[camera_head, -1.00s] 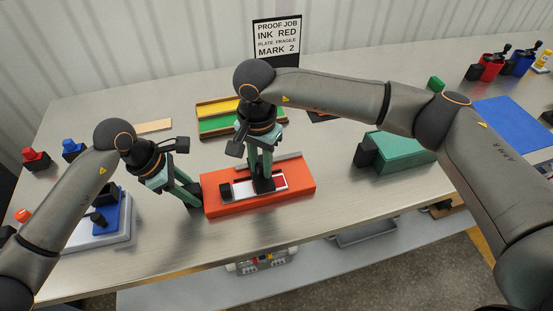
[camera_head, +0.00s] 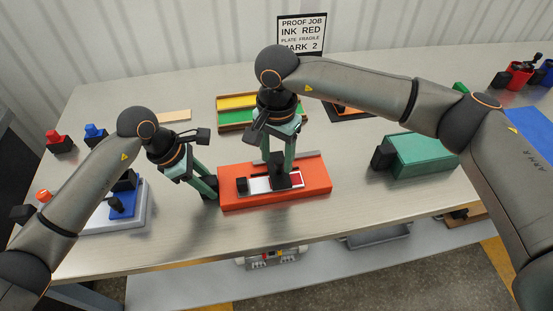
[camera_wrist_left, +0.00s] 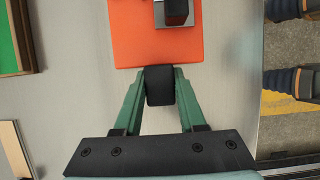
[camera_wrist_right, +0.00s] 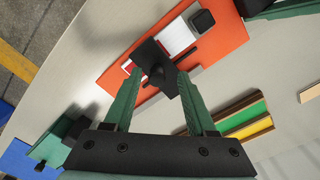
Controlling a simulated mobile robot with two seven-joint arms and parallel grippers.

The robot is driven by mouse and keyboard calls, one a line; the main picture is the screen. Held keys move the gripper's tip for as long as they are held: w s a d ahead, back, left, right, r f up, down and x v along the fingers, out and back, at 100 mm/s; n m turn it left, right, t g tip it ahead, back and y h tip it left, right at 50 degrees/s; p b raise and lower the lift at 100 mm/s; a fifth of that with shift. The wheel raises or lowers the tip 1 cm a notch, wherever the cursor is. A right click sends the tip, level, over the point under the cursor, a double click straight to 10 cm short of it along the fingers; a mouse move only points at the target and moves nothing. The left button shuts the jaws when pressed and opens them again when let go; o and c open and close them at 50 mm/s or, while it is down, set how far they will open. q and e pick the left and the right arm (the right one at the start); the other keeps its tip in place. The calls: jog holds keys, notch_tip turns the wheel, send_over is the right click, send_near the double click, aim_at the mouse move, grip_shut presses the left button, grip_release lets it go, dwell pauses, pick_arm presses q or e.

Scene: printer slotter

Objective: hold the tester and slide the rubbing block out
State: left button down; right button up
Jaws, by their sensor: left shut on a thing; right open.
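The tester is an orange base (camera_head: 315,186) on the table, with a white strip (camera_head: 258,185) and a red patch (camera_head: 297,180) on top. My left gripper (camera_head: 213,190) is shut on a black lug (camera_wrist_left: 159,88) at the tester's left end. The rubbing block appears to be the black block with a knob (camera_wrist_right: 153,60) on the strip, beside the red patch. My right gripper (camera_wrist_right: 158,82) is open around this block, one finger on each side. It partly hides the block in the head view. Another small black block (camera_wrist_right: 202,21) sits at the strip's other end.
A tray with yellow and green strips (camera_head: 232,127) lies behind the tester. A green block with a black end (camera_head: 425,155) is to the right. A grey-white base with a blue block (camera_head: 122,203) is at left. The bare table front edge is close.

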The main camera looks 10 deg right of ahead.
aim_at(276, 161)
notch_tip(276, 161, up, 10)
jog(key=shift+r, duration=0.25)
dwell(0.3)
pick_arm(q)
jog(key=shift+c, duration=2)
grip_release()
